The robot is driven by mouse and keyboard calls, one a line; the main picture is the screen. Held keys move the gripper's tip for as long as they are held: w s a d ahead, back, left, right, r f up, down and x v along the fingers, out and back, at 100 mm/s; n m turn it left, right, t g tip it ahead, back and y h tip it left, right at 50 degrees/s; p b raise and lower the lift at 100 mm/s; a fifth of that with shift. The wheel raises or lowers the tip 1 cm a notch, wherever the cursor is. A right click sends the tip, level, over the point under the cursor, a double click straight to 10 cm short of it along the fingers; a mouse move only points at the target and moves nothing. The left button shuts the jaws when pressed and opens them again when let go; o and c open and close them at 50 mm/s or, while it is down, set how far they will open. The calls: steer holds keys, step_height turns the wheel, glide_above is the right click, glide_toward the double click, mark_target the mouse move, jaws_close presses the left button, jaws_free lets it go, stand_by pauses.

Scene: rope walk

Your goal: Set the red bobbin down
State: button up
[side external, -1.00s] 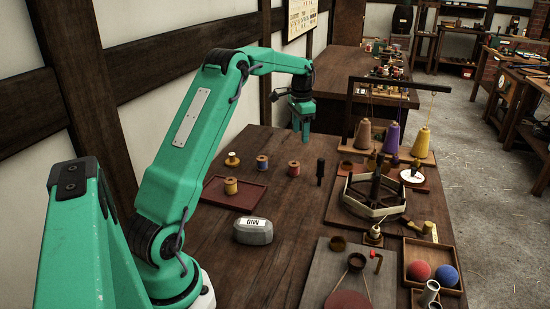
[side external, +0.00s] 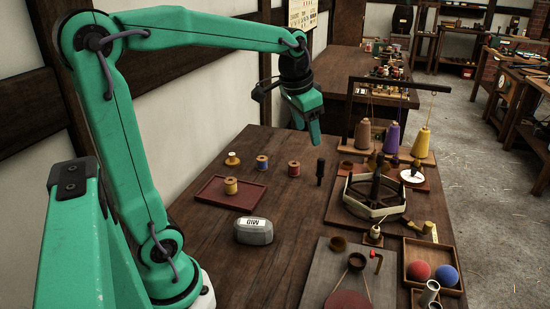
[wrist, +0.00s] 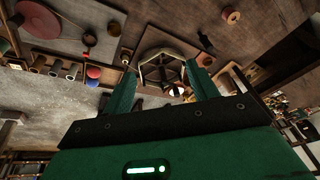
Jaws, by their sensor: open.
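The red bobbin (side external: 294,168) stands upright on the wooden table, right of a blue bobbin (side external: 262,162) and a small yellow-orange bobbin (side external: 232,159). A reddish bobbin also shows near the top of the wrist view (wrist: 232,17). A yellow bobbin (side external: 231,186) stands on the dark red tray (side external: 213,196). My gripper (side external: 314,138) is in the air behind and slightly right of the red bobbin, apart from it. In the wrist view my gripper (wrist: 165,78) has its fingers spread with nothing between them.
A dark upright peg (side external: 320,172) stands right of the red bobbin. Further right are a winder (side external: 375,205) and a rack with yarn cones (side external: 393,138). A grey weight (side external: 253,231) lies in front. The table between the weight and the winder is clear.

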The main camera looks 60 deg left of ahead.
steer(key=s+d+f+t, duration=0.1)
steer(key=s+d+f, duration=0.1)
steer(key=s+d, duration=0.2)
steer(key=s+d+f+t, duration=0.1)
steer(key=s+d, duration=0.4)
steer(key=s, duration=0.5)
steer(key=shift+s+f+n+h, duration=0.2)
steer(key=shift+f+n+h, duration=0.2)
steer(key=shift+f, duration=0.2)
